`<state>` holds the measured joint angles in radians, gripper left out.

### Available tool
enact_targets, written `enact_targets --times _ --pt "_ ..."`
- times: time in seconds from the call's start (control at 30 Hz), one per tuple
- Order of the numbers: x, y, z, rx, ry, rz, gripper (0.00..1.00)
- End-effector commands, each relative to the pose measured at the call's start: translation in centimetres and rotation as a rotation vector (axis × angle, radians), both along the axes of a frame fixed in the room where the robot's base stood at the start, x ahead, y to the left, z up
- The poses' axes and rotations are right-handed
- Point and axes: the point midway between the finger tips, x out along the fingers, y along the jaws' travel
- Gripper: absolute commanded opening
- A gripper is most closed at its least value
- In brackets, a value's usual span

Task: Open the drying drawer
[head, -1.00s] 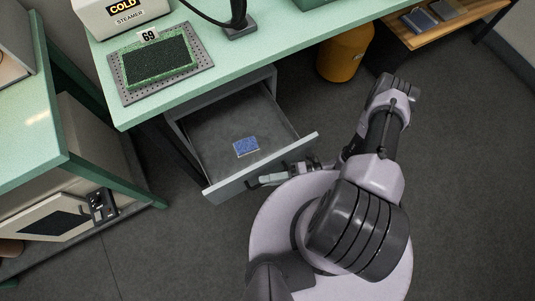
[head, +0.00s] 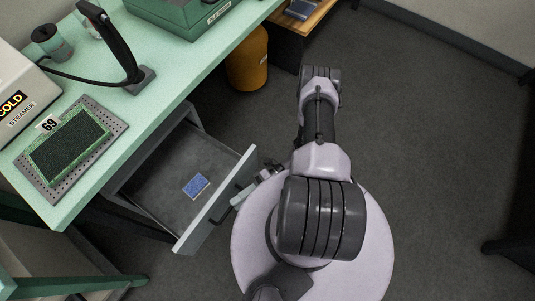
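The drying drawer (head: 172,168) under the green bench is pulled well out, and its grey inside shows. A small blue patterned piece (head: 196,185) lies flat on the drawer floor. The drawer's light front panel (head: 216,205) has a dark bar handle on its outer side. My gripper (head: 240,197) is at that handle, low beside the front panel. Its fingers are small and partly hidden by the panel and handle, so I cannot tell whether they grip the bar.
The green bench top (head: 165,70) carries a tufted green pad tagged 69 (head: 70,146), a steamer (head: 15,105) and a black-handled tool (head: 110,45). A yellow bin (head: 248,60) stands beyond the drawer. Dark floor (head: 430,130) to the right is clear.

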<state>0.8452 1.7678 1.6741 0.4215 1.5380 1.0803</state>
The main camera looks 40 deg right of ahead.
Motion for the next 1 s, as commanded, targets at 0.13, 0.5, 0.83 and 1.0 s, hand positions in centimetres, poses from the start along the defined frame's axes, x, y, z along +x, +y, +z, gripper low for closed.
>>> enact_targets --times 0.13,0.5,0.83,1.0 --pt "-0.4 -4.4 0.4 -0.004 -0.002 -0.006 0.33" --pt "-1.3 -12.8 1.0 -0.001 0.000 -0.002 0.33" --pt "-1.4 -13.4 1.1 -0.001 0.000 0.000 0.33" --pt "-1.4 -13.4 1.1 -0.002 -0.001 0.000 0.33"
